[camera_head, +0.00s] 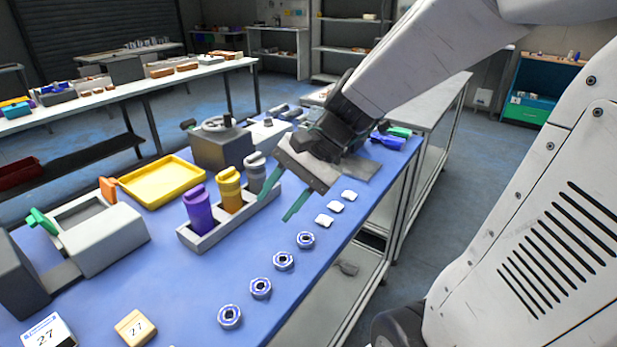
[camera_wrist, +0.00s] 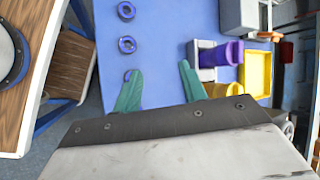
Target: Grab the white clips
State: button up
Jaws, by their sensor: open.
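Three small white clips lie in a row near the table's right edge in the head view: a far one (camera_head: 349,196), a middle one (camera_head: 336,206) and a near one (camera_head: 324,220). My gripper (camera_head: 277,207) is above the blue table, just left of the clips, its green fingers apart with nothing between them. In the wrist view my gripper (camera_wrist: 160,68) also shows open over bare blue surface. I cannot make out the clips in the wrist view.
Several dark-rimmed rings (camera_head: 283,261) continue the row toward the front. A grey holder (camera_head: 205,238) with purple, yellow and grey bottles stands left of my gripper. A yellow tray (camera_head: 160,181) lies farther left. The table's right edge (camera_head: 340,262) is close to the clips.

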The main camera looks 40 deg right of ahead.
jog(key=w+d+f+m+t+y, duration=0.1)
jog(key=w+d+f+m+t, duration=0.15)
jog(key=w+d+m, duration=0.3)
jog(key=w+d+f+m+t+y, duration=0.1)
jog(key=w+d+f+m+t, duration=0.15)
jog(key=w+d+m, duration=0.3)
jog(key=w+d+f+m+t+h, duration=0.1)
jog(key=d+f+m, duration=0.1)
jog(key=d+m, duration=0.1)
jog(key=w+d+f+m+t+h, duration=0.2)
jog(key=d+m, duration=0.1)
jog(key=d, duration=0.3)
jog(key=w+d+f+m+t+h, duration=0.1)
jog(key=d+f+m+t, duration=0.1)
jog(key=d+m, duration=0.1)
jog(key=shift+w+d+f+m, duration=0.2)
jog(key=shift+d+f+m, duration=0.15)
jog(key=shift+d, duration=0.35)
jog(key=shift+h, duration=0.3)
jog(key=x, duration=0.7)
jog(key=shift+a+r, duration=0.1)
jog(key=shift+w+a, duration=0.1)
jog(key=shift+w, duration=0.2)
grip_shut()
